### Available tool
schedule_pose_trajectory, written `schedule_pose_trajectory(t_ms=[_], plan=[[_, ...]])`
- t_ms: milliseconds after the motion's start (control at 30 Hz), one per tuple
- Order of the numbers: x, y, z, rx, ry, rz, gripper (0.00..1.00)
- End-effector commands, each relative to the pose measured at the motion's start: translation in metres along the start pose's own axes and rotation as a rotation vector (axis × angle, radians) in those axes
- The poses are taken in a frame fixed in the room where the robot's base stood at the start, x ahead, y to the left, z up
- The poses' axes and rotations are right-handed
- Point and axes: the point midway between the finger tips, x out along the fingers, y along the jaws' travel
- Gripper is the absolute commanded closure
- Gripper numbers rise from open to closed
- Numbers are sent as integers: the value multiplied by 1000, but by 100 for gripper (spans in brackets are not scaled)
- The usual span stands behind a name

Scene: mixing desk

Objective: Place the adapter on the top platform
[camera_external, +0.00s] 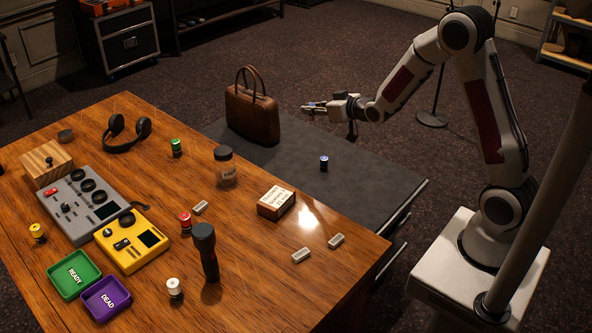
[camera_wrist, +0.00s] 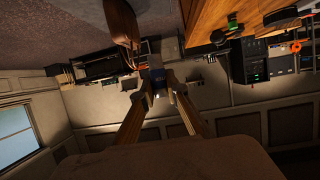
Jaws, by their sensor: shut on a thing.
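My gripper (camera_external: 312,107) is at the end of the outstretched arm, in the air to the right of the brown handbag, above the dark grey surface's far side. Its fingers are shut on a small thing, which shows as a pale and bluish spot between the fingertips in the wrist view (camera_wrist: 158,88). It is too small and dark to tell whether it is the adapter. The dark grey flat top (camera_external: 350,185) adjoins the wooden desk; I cannot tell whether it is the top platform. Small white blocks (camera_external: 301,255) lie on the desk.
The wooden desk (camera_external: 265,245) holds a jar (camera_external: 224,168), a labelled box (camera_external: 276,203), an upright torch (camera_external: 206,252), headphones (camera_external: 127,133), consoles and trays.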

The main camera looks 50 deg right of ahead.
Motion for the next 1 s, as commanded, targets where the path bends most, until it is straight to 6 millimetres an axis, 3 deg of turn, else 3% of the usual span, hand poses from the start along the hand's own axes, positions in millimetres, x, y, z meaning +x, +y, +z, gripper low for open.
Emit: schedule_pose_trajectory(t_ms=[100,367,667,1000], plan=[[-7,27,3,18,-2,52,100],[-20,70,10,47,-8,139,100],[-8,68,40,45,-12,135,100],[13,68,89,45,-13,134,100]])
